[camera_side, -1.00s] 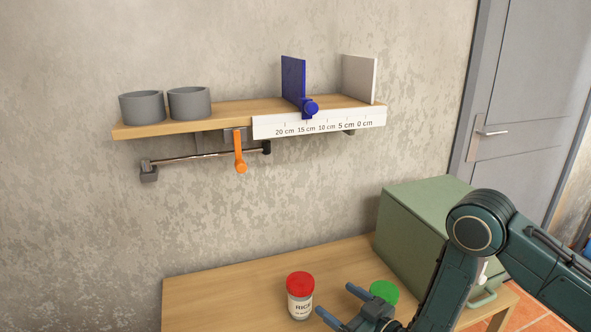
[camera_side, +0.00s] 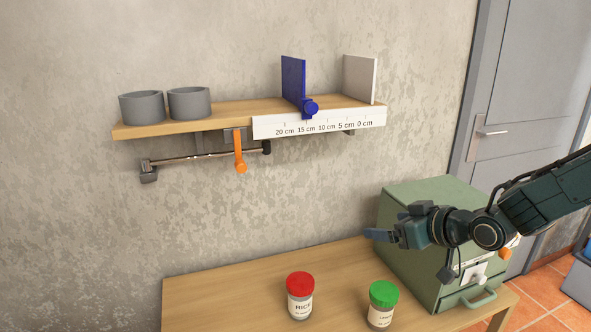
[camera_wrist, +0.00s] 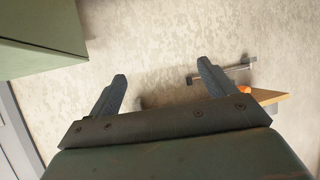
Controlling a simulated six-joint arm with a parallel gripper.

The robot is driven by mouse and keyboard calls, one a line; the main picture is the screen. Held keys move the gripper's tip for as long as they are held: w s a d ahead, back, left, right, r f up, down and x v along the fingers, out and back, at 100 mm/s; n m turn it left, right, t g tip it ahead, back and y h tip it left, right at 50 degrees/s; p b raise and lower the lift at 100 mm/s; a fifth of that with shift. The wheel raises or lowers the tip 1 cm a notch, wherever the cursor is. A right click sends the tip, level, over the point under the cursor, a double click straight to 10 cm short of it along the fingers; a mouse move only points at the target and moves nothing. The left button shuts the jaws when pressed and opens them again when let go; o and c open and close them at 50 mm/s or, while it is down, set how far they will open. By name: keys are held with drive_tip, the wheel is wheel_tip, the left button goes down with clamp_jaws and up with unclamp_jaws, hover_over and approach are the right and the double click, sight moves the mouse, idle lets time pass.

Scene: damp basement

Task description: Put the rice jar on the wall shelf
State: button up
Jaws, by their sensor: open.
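The rice jar (camera_side: 300,297), with a red lid and a white label, stands upright on the table (camera_side: 225,300). The wooden wall shelf (camera_side: 225,113) is above it on the left. On the shelf are a blue divider (camera_side: 293,80) and a white end plate (camera_side: 359,78), with a centimetre scale on the front edge. My gripper (camera_side: 372,235) is open and empty, raised above the table, to the right of the rice jar and below the shelf. In the wrist view my gripper (camera_wrist: 160,84) has its fingers apart with only wall between them.
A green-lidded jar (camera_side: 382,305) stands right of the rice jar. A green box (camera_side: 425,215) is at the table's right end. Two grey pots (camera_side: 165,105) fill the shelf's left part. A bar (camera_side: 205,157) and orange lever (camera_side: 240,153) hang below the shelf.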

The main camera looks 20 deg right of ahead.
drive_tip(key=s+d+r+g+h, duration=0.1)
drive_tip(key=s+d+r, duration=0.2)
drive_tip(key=s, duration=0.5)
drive_tip(key=s+d+r+m+g, duration=0.1)
drive_tip(key=s+d+r+g, duration=0.1)
drive_tip(key=s, duration=0.6)
drive_tip(key=s+d+r+m+g+h, duration=0.1)
drive_tip(key=s+d+r, duration=0.3)
drive_tip(key=s, duration=0.4)
drive_tip(key=shift+d+r+g+h, duration=0.3)
drive_tip(key=shift+d+r+g, duration=0.1)
drive_tip(key=shift+d, duration=0.4)
drive_tip(key=shift+o, duration=0.3)
drive_tip(key=s+d+g, duration=0.1)
drive_tip(key=s, duration=0.8)
drive_tip(key=shift+d+f+m+g, duration=0.2)
drive_tip(key=shift+f+m+g, duration=0.1)
drive_tip(key=shift+m, duration=0.1)
drive_tip(key=shift+o, duration=0.2)
drive_tip(key=shift+w, duration=0.1)
